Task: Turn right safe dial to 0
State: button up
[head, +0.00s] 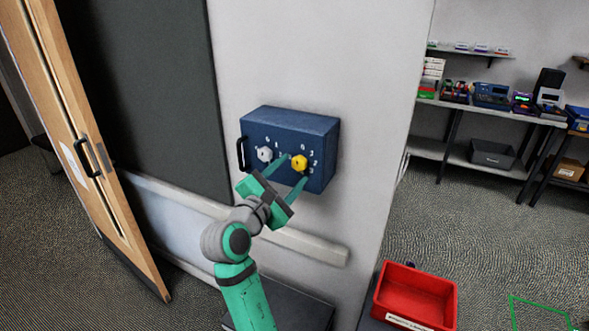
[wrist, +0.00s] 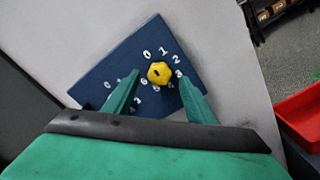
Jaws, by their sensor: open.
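A blue safe (head: 317,134) is mounted on the pale wall, with a black handle (head: 241,153) on its left side. Its right dial is a yellow knob (head: 299,163); its left dial is a white knob (head: 264,154). White digits ring the yellow knob, which also shows in the wrist view (wrist: 159,72) with a dark mark on its face. My gripper (head: 295,168) is open, with green fingers on either side of the yellow knob's lower part. In the wrist view the fingertips (wrist: 159,77) flank the knob with visible gaps, so contact is not evident. The white knob is hidden there.
A red bin (head: 415,296) stands at the lower right. A wooden door (head: 95,150) stands at the left, and a pale rail (head: 290,243) runs along the wall below the safe. Shelves with devices (head: 490,110) are at the back right.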

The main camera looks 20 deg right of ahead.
jog(key=v, duration=0.8)
jog(key=a+f+t+y, duration=0.1)
jog(key=a+f+y, duration=0.15)
jog(key=f, duration=0.55)
jog(key=a+f+t+y, duration=0.2)
jog(key=a+f, duration=0.2)
jog(key=f, duration=0.4)
jog(key=s+a+f+m+t+y, duration=0.1)
jog(key=s+a+f+m+y, duration=0.15)
jog(key=s+a+f, duration=0.35)
jog(key=s+a+f+m+y, duration=0.1)
jog(key=s+a+f+y, duration=0.25)
jog(key=f, duration=0.55)
jog(key=s+a+f+m+y, duration=0.1)
jog(key=s+a+f+m, duration=0.15)
jog(key=s, duration=0.55)
jog(key=s+a+f+m+y, duration=0.1)
jog(key=s+m, duration=0.2)
jog(key=s, duration=0.5)
jog(key=s+a+f+m+y, duration=0.1)
jog(key=s+a+f+m, duration=0.15)
jog(key=s, duration=0.45)
jog(key=s+d+r+m, duration=0.1)
jog(key=s+r+m, duration=0.2)
jog(key=s, duration=0.6)
jog(key=shift+s+d+m+y, duration=0.25)
jog(key=shift+m+y, duration=0.1)
jog(key=shift+m, duration=0.8)
jog(key=shift+r, duration=0.15)
